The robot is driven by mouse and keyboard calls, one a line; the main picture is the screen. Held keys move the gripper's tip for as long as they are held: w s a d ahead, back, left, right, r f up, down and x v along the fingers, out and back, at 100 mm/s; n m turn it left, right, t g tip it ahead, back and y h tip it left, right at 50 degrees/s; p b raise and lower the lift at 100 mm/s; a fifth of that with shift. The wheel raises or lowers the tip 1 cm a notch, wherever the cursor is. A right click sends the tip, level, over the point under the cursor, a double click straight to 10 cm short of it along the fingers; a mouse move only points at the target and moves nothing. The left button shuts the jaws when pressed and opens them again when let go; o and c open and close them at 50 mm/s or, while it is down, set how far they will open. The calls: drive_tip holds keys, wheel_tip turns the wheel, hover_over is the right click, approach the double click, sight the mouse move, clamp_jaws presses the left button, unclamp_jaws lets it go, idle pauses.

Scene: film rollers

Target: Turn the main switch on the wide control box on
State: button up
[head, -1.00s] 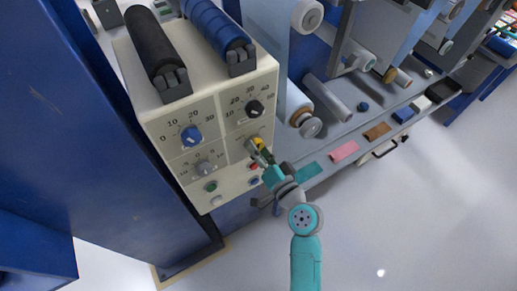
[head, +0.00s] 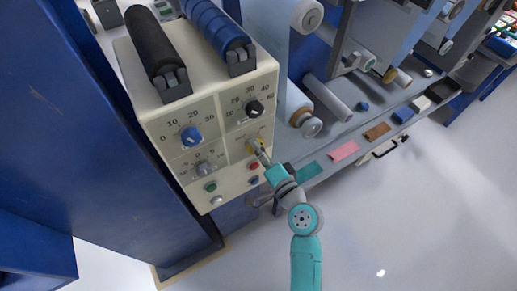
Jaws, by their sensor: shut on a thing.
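The wide control box (head: 178,176) is cream coloured, with its dial face tilted toward me. The main switch (head: 252,146), on a yellow plate, sits at the lower right of that face, below the black knob.
A blue knob (head: 190,137), a black knob (head: 254,108) and a grey knob (head: 205,168) are on the same face. A green button (head: 211,187) and a red button (head: 253,166) sit low. Rollers (head: 157,55) lie on top. A shelf with coloured pieces (head: 344,151) runs right.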

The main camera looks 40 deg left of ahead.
drive_tip(key=o, duration=1.2)
drive_tip(key=shift+c, duration=0.2)
drive_tip(key=shift+d, duration=0.1)
drive_tip(key=v, duration=1.2)
drive_tip(key=shift+f, duration=0.1)
